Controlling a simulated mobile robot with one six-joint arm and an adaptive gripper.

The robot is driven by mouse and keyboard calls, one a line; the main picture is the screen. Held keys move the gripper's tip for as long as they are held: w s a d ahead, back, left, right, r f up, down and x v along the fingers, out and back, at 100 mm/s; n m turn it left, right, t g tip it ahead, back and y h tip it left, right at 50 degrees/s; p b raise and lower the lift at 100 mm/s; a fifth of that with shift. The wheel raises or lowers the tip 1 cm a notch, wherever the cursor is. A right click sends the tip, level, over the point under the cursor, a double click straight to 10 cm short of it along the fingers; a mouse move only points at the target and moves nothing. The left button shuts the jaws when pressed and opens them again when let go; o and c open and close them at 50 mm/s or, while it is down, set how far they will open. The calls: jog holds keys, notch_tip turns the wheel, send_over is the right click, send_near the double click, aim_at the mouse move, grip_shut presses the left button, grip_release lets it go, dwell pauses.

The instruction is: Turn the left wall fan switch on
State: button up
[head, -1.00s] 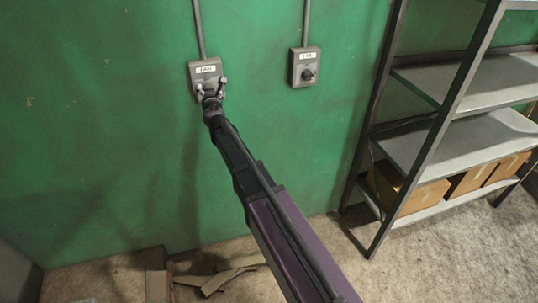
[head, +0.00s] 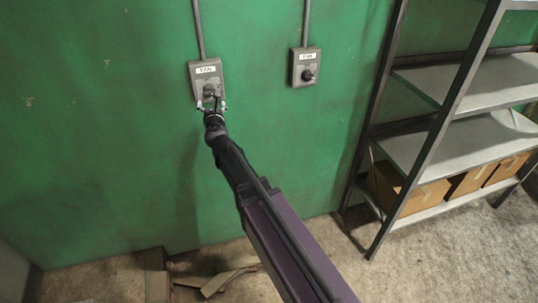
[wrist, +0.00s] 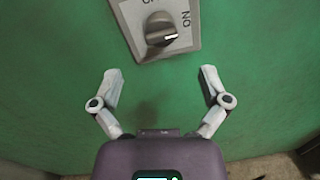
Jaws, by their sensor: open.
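The left fan switch (head: 206,82) is a grey box on the green wall with a white FAN label and a rotary knob (head: 209,91). In the wrist view the knob (wrist: 164,28) is dark with a pale mark pointing right, toward the side printed ON. Whether it is fully at ON I cannot tell. Other lettering is cut off at the top edge. My gripper (head: 211,106) is just below the knob in the head view. In the wrist view my gripper (wrist: 160,73) is open and empty, fingers spread wide, apart from the knob.
A second FAN switch (head: 305,67) with a dark knob is on the wall to the right. A metal shelf (head: 455,145) with cardboard boxes (head: 467,181) stands further right. Flattened cardboard (head: 222,280) lies on the floor. The wall around the left switch is clear.

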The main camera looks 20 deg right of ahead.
jog(key=s+d+f+m+g+h+b, duration=0.1)
jog(key=s+d+f+m+g+h, duration=0.2)
jog(key=m, duration=0.8)
jog(key=s+d+f+m+g+h, duration=0.2)
jog(key=s+d+f+m+g, duration=0.5)
jog(key=s+d+f+m, duration=0.3)
jog(key=shift+s+d+f+m+h+b, duration=0.4)
jog(key=shift+s+d+m, duration=0.5)
jog(key=shift+s+d, duration=0.55)
jog(key=shift+w+d, duration=0.2)
jog(key=s+a+f+m+g+y, duration=0.1)
jog(key=s+f+m+g+y, duration=0.2)
jog(key=s, duration=0.4)
jog(key=s+a+f+m+g+y, duration=0.2)
jog(key=s+f+m+g+y, duration=0.1)
jog(key=s+m+g, duration=0.2)
jog(key=s+m, duration=0.2)
jog(key=shift+s+a+f+m, duration=0.25)
jog(key=shift+s+f+m, duration=0.05)
jog(key=shift+s, duration=0.1)
